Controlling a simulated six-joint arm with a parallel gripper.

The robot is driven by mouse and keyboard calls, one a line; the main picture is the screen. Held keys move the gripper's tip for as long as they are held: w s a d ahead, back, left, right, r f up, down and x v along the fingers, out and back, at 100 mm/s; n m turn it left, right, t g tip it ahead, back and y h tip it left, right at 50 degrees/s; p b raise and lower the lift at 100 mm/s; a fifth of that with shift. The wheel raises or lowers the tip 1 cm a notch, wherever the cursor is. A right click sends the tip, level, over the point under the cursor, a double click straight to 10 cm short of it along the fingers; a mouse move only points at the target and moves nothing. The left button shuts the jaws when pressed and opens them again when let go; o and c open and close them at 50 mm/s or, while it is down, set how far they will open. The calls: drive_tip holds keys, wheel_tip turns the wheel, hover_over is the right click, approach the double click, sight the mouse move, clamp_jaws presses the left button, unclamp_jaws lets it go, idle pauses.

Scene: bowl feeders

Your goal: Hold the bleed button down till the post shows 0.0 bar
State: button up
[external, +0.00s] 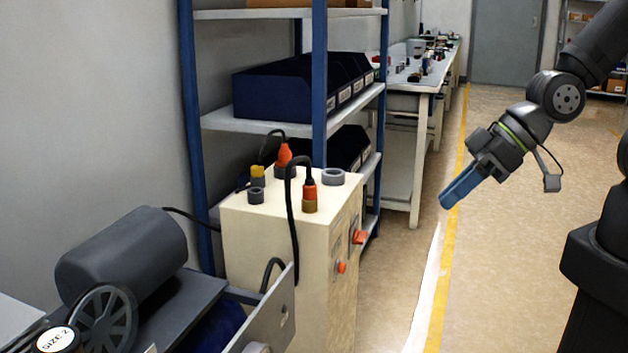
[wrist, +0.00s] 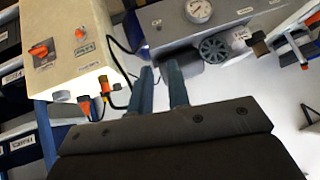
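My gripper (external: 452,195) hangs in the air over the aisle, right of the cream cabinet (external: 260,240), touching nothing. In the wrist view its two blue fingers (wrist: 160,68) are apart with an empty gap. The cabinet front bears an orange-red switch (external: 359,237) and a smaller orange button (external: 341,267); these also show in the wrist view as the switch (wrist: 39,50) and the button (wrist: 80,34). Their labels are too small to read. I cannot tell which control is the bleed button. No post with a readable bar value shows.
Cables rise from the cabinet top. A blue-framed shelf (external: 320,80) stands behind. The aisle floor (external: 500,280) is clear.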

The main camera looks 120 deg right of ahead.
clamp_jaws()
idle(1.1)
drive_tip(key=s+d+f+m+g+y, duration=0.1)
drive_tip(key=s+d+f+m+y, duration=0.15)
drive_tip(key=f+m, duration=0.4)
drive_tip(key=s+d+f+m+g+y, duration=0.1)
drive_tip(key=d+f+m+y, duration=0.1)
drive_tip(key=f+m+y, duration=0.4)
drive_tip(key=s+d+f+m+g+y, duration=0.1)
drive_tip(key=d+f+m, duration=0.1)
drive_tip(key=f+m, duration=0.4)
drive_tip(key=s+d+f+m+t+h, duration=0.3)
drive_tip(key=d+f+m+t+h, duration=0.3)
drive_tip(key=d+f+m+t, duration=0.5)
drive_tip(key=d+m, duration=0.3)
drive_tip(key=m, duration=0.2)
drive_tip(key=shift+s+f+m+t, duration=0.2)
drive_tip(key=shift+f+m+t, duration=0.05)
drive_tip(key=shift+m+t, duration=0.1)
